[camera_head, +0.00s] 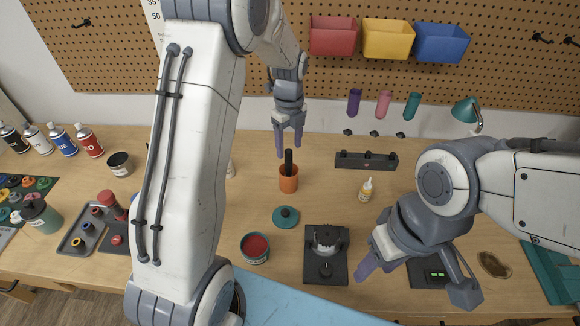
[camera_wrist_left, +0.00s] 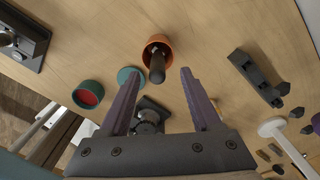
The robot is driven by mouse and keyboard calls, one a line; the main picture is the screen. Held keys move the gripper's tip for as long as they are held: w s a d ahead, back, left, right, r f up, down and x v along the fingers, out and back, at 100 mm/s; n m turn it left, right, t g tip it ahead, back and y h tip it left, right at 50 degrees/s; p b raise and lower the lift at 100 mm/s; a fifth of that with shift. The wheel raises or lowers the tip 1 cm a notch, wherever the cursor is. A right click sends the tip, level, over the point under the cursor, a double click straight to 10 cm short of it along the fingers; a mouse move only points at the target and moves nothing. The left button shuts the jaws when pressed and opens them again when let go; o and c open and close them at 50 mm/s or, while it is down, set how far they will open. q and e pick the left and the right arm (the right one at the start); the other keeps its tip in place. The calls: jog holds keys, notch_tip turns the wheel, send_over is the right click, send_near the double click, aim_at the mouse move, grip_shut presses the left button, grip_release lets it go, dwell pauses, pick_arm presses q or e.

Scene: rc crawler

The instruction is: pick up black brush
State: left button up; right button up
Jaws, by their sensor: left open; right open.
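The black brush (camera_head: 288,158) stands upright in an orange cup (camera_head: 289,180) on the wooden table. In the left wrist view the brush handle (camera_wrist_left: 157,68) points up towards the camera from the orange cup (camera_wrist_left: 151,46). My left gripper (camera_head: 288,150) is open, pointing down just above the cup, with its purple fingers on either side of the brush's upper end in the head view. In the wrist view the handle lies between the fingertips (camera_wrist_left: 158,76); contact cannot be seen. My right gripper (camera_head: 380,266) is open and empty at the lower right. The brush's lower end is hidden in the cup.
A teal lid (camera_head: 286,217) and a teal pot with red contents (camera_head: 255,247) lie nearer than the cup. A black stand (camera_head: 326,262), a glue bottle (camera_head: 366,189) and a dark rack (camera_head: 366,161) are to the right. Pegboard bins (camera_head: 387,39) hang behind.

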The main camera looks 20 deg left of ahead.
pick_arm(q)
jog(key=p, duration=0.2)
send_over(289, 176)
jog(key=f, duration=0.4)
jog(key=shift+w+a+f, duration=0.15)
jog(key=shift+w+a, duration=0.05)
jog(key=shift+w, duration=0.15)
jog(key=shift+f, duration=0.55)
grip_shut()
